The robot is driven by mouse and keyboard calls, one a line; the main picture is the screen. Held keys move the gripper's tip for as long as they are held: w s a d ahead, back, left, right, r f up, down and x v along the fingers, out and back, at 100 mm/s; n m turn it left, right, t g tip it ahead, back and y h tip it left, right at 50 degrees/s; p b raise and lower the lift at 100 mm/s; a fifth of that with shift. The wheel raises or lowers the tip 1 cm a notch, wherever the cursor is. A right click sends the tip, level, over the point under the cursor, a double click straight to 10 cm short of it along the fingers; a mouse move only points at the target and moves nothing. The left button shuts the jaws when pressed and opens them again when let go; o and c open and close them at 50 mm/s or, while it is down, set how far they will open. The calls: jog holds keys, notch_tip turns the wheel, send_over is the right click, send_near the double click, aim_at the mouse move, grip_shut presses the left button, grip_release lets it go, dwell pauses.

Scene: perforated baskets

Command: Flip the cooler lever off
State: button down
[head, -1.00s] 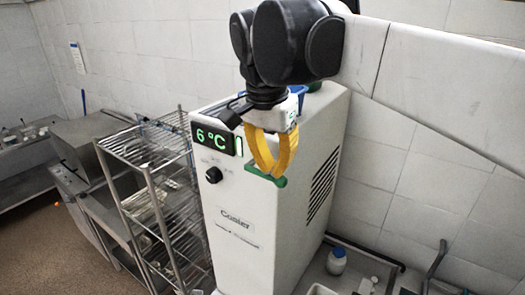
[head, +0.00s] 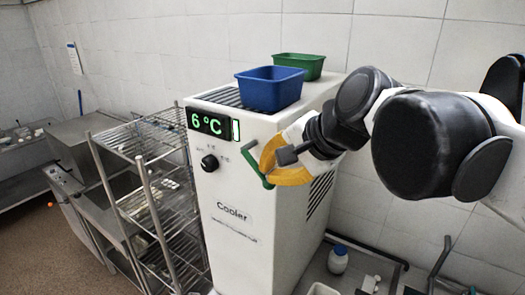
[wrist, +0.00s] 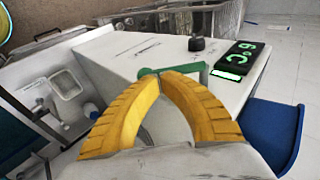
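The cooler (head: 235,215) is a white cabinet with a black display (head: 209,122) reading 6 °C in green. A green lever (head: 249,156) is on its upper front, right of the display, slanting down to the right in the head view. The lever (wrist: 148,71) also shows in the wrist view, across the fingertips. My gripper (head: 266,170) has yellow fingers and is at the lever from the right. In the wrist view, my gripper (wrist: 160,78) has its fingertips together against or very near the lever. I cannot see the lever held between them.
A black knob (head: 209,163) is below the display. A blue basket (head: 270,88) and a green basket (head: 299,66) stand on the cooler. A wire rack (head: 160,200) is close on the left. A white bottle (head: 338,260) is on the lower right.

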jog(key=f+t+y+b, duration=0.1)
jog(key=y+b, duration=0.1)
jog(key=f+t+b, duration=0.1)
jog(key=shift+w+a+f+t+y+b, duration=0.3)
jog(key=shift+w+a+f+y+b, duration=0.05)
jog(key=shift+a+y+b, duration=0.05)
jog(key=shift+w+a+f+m+t+y+b, duration=0.2)
jog(key=shift+w+a+f+t+y+b, duration=0.2)
jog(key=shift+a+t+y+b, duration=0.35)
jog(key=shift+w+a+f+m+t+y+b, duration=0.3)
jog(key=shift+w+a+b, duration=0.2)
jog(key=shift+b, duration=0.4)
